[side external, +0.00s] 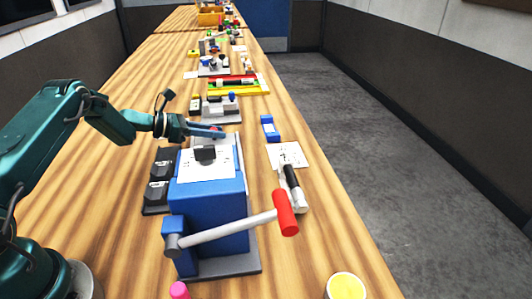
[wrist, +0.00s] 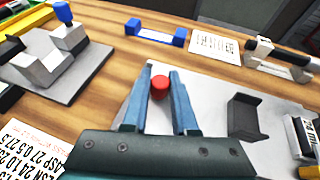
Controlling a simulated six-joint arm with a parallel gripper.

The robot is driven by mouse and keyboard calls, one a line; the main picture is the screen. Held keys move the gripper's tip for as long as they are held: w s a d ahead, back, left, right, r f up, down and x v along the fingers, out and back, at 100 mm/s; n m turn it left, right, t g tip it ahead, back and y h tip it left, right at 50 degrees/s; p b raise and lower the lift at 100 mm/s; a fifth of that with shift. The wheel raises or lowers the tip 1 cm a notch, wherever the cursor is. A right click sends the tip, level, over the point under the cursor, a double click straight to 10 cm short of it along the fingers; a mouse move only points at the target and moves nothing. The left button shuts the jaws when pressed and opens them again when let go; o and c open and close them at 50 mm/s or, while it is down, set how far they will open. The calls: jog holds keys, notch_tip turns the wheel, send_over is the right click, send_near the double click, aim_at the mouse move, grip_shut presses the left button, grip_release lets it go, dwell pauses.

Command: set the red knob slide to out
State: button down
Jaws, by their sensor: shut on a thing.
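The red knob (wrist: 160,87) stands on a pale grey plate (wrist: 205,85) in the wrist view. My gripper (wrist: 161,76) has one finger on each side of the knob and is shut on it. In the side view my gripper (side external: 222,134) reaches in from the left, low over the far end of the blue machine. Only a little of the red knob (side external: 215,128) shows there, above the fingers. The slide's track under the knob is hidden, so I cannot tell its position.
A dark bracket (wrist: 246,117) stands right of my fingers. The blue machine (side external: 208,212) with a red-handled lever (side external: 285,212) is nearest the side camera. A grey fixture with a blue knob (wrist: 62,12) is at left. A blue block (side external: 270,129) lies right on the wooden table.

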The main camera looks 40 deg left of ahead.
aim_at(198, 140)
jog(key=shift+w+a, duration=0.5)
jog(key=shift+w, duration=0.15)
jog(key=shift+a, duration=0.1)
jog(key=c, duration=0.7)
grip_release()
jog(key=shift+v, duration=2.65)
